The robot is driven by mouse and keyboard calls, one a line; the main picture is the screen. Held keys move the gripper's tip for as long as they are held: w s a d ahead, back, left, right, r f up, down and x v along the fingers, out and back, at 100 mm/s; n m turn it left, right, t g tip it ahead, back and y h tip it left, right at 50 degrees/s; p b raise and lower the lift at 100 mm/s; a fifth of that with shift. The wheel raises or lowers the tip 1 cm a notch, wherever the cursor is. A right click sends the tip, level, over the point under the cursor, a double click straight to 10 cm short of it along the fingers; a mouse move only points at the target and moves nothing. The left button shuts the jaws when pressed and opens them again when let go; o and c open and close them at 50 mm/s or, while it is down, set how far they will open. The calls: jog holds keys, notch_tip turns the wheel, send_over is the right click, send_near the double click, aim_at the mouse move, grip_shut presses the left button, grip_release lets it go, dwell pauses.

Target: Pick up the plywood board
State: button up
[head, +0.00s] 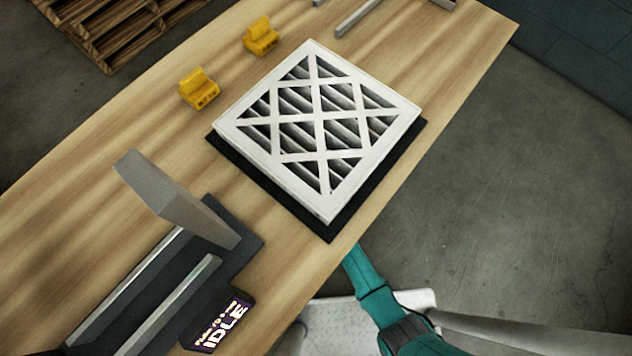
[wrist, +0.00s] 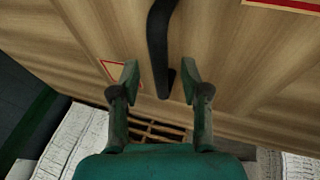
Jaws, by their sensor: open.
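A wood-grain panel (wrist: 225,60) fills most of the wrist view; it looks like the plywood board, but its outer edges are mostly out of view. A black curved strip, like a handle (wrist: 160,45), runs down its middle. A red-edged triangular label (wrist: 112,72) shows to its left. My gripper (wrist: 161,80) is open, one finger on each side of the strip's lower end. I see no contact, and cannot judge the gap in depth. In the head view only my teal arm shows at the bottom; the gripper is not visible there.
In the head view a white framed filter (head: 345,190) lies on a black mat (head: 262,180) on the wooden table (head: 130,125). Two yellow blocks (head: 199,90) stand beyond it. A dark fixture with grey rails and an "IDLE" display (head: 222,322) is at front left. A pallet (head: 100,30) lies behind.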

jog(key=shift+x, duration=0.8)
jog(key=shift+s, duration=0.1)
grip_shut()
jog(key=shift+r, duration=0.1)
